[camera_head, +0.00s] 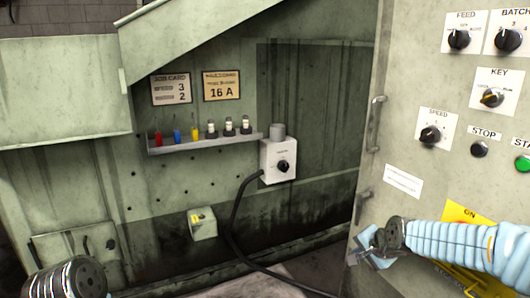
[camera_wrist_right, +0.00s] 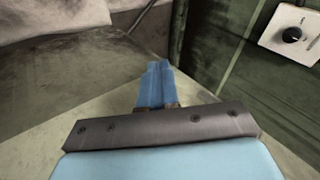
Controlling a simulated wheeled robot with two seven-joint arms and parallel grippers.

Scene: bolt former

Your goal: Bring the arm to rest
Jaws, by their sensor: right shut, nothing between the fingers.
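My right arm (camera_head: 455,248) comes in from the right in the head view, across the front of the control panel. My right gripper (camera_head: 362,250) is at the panel's left edge, below the lower handle, and small in this view. In the right wrist view its blue fingers (camera_wrist_right: 155,86) lie together, shut, with nothing between them. A dark ribbed end of my left arm (camera_head: 72,280) shows at the bottom left of the head view. The left gripper's fingers are not visible.
The control panel (camera_head: 425,85) carries knobs and buttons. A yellow plate (camera_head: 465,214) is partly behind my right arm. A shelf (camera_head: 205,143) holds several small coloured items. A white switch box (camera_head: 278,160) with a black cable (camera_head: 236,215) is on the back wall.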

